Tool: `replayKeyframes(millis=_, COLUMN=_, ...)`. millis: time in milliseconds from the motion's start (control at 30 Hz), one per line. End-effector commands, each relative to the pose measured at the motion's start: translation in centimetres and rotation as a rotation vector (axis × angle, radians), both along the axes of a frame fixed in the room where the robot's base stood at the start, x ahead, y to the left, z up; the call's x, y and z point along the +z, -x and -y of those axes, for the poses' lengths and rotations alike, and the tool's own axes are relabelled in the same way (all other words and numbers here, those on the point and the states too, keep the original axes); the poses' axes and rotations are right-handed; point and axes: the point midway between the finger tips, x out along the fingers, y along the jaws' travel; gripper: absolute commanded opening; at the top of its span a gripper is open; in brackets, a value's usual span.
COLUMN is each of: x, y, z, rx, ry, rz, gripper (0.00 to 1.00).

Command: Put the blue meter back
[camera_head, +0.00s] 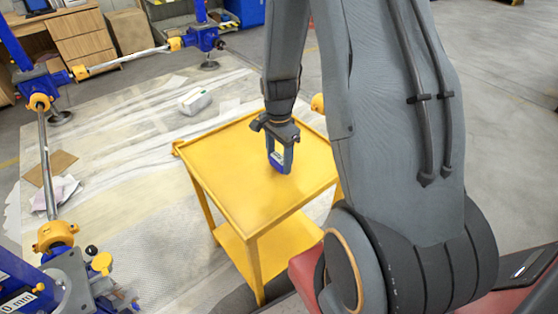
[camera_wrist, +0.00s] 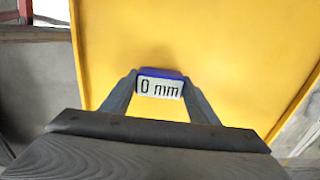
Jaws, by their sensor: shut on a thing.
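The blue meter (camera_wrist: 160,84) shows in the wrist view between my two fingers, with a white face reading "0 mm". My gripper (camera_wrist: 158,88) is shut on it. In the head view my gripper (camera_head: 280,166) points down over the yellow cart's top (camera_head: 240,192), with the blue meter (camera_head: 278,158) between its fingers. I cannot tell whether the meter touches the cart's top or hangs just above it. Apart from the meter, the visible part of the cart's top is bare.
Blue screw jacks with yellow couplings (camera_head: 55,236) and grey shafts (camera_head: 45,160) stand at the left. Another "0 mm" label (camera_head: 18,303) shows at the lower left. A white bundle (camera_head: 194,100) lies on the floor sheet behind the cart. My arm hides the cart's right side.

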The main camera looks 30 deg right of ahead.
Motion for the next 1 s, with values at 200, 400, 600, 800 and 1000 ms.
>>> replayKeyframes(millis=200, x=-1.2, y=0.0, z=0.1, rx=-0.001, ry=0.001, rz=0.002, gripper=0.23)
replayKeyframes(millis=400, x=-1.2, y=0.0, z=0.0, rx=-0.001, ry=0.001, rz=0.002, gripper=0.23)
replayKeyframes(millis=600, x=-1.5, y=0.0, z=0.0, rx=-0.001, ry=0.001, rz=0.001, gripper=0.66)
replayKeyframes(millis=800, x=-1.5, y=0.0, z=0.0, rx=0.0, ry=0.001, rz=0.001, gripper=0.73)
replayKeyframes(millis=1000, x=-1.1, y=0.0, z=0.0, rx=0.0, ry=0.001, rz=0.002, gripper=0.73)
